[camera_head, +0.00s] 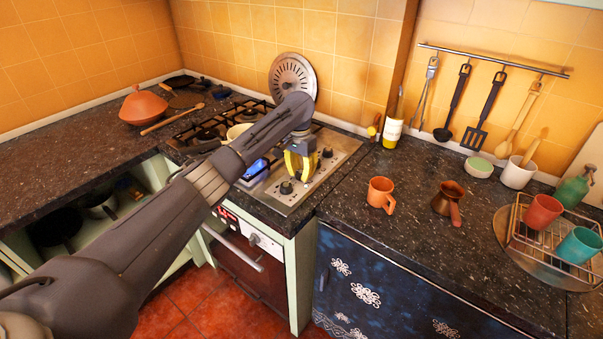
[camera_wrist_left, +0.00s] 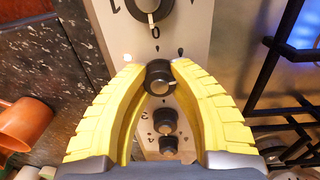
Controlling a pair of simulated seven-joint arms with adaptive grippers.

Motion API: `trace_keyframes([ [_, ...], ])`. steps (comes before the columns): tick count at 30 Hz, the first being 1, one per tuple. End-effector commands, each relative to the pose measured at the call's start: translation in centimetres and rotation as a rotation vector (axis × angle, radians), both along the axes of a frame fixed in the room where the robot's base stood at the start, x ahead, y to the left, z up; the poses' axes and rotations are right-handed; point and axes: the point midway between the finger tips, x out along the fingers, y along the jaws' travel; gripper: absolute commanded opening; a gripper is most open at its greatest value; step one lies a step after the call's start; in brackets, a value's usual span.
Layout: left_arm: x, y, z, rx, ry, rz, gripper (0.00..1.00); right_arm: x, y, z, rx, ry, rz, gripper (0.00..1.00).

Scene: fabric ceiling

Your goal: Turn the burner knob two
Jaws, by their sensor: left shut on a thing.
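The stove's steel control panel (camera_head: 333,158) carries a row of black burner knobs. The knob nearest the front (camera_head: 286,188) stands free in the head view. My left gripper (camera_head: 300,174) reaches down over the panel from the left, with yellow fingers. In the left wrist view its fingertips (camera_wrist_left: 159,72) close around one black knob (camera_wrist_left: 159,77), touching it on both sides. Another knob (camera_wrist_left: 150,8) shows above it, and smaller knobs (camera_wrist_left: 166,121) show below, between the fingers. In the head view the gripper hides the held knob. I cannot read the numbering. My right gripper is not seen.
A blue flame (camera_head: 256,168) burns at the front burner, close to my left arm. A light pot (camera_head: 238,131) sits on the hob behind the arm. An orange mug (camera_head: 381,194) and a copper pot (camera_head: 448,197) stand on the counter to the right.

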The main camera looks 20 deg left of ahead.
Motion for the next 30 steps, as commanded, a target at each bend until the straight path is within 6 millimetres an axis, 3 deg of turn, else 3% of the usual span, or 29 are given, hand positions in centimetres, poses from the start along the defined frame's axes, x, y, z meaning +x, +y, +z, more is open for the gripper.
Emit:
trace_keyframes([
  [30, 0.05, 0.16, -0.11, 0.002, 0.002, -0.964, 0.0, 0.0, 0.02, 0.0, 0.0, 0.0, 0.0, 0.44],
])
